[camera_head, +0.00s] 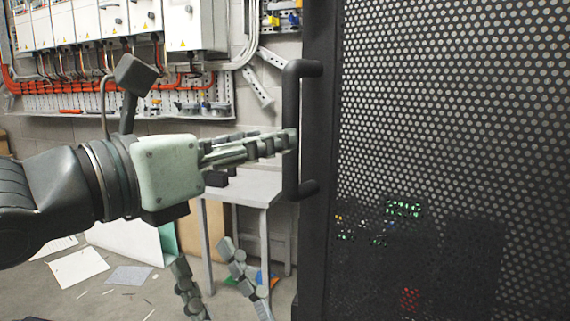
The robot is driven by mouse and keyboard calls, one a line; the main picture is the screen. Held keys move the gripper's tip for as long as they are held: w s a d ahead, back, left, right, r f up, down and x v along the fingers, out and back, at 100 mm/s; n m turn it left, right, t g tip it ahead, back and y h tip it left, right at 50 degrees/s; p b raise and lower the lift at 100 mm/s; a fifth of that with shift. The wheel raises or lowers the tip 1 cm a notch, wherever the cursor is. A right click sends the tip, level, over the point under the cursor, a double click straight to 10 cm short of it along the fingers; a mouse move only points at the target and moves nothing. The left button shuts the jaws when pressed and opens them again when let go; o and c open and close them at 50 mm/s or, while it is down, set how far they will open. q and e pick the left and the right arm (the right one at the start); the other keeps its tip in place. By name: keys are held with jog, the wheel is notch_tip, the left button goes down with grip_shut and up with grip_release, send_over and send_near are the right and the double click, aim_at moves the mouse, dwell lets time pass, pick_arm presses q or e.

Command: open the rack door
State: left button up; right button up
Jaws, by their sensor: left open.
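The rack door (440,130) is a dark perforated panel filling the right side. It looks shut. Its black vertical bar handle (291,90) stands out at the door's left edge. My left gripper (290,141) reaches in from the left, with its fingertips at the middle of the handle. The fingers are open; one overlaps the bar in the picture. I cannot tell whether they touch it or straddle it. My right gripper (203,252) shows at the bottom, away from the handle, its two fingers apart and empty.
A small grey table (245,187) stands behind my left gripper. White electrical boxes (195,25) and red cables are on the back wall. Papers (78,267) lie on the floor at the lower left. Small green and red lights show through the door mesh.

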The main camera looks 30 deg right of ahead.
pick_arm(q)
jog(key=t, duration=0.1)
jog(key=y, duration=0.1)
send_over(291, 182)
jog(key=shift+w+d+t, duration=0.25)
jog(key=shift+w+t, duration=0.05)
jog(key=shift+w, duration=0.25)
pick_arm(e)
jog(key=shift+s+d+r+t, duration=0.25)
jog(key=shift+s+r+t, duration=0.25)
jog(key=shift+s+r, duration=0.55)
pick_arm(q)
grip_shut()
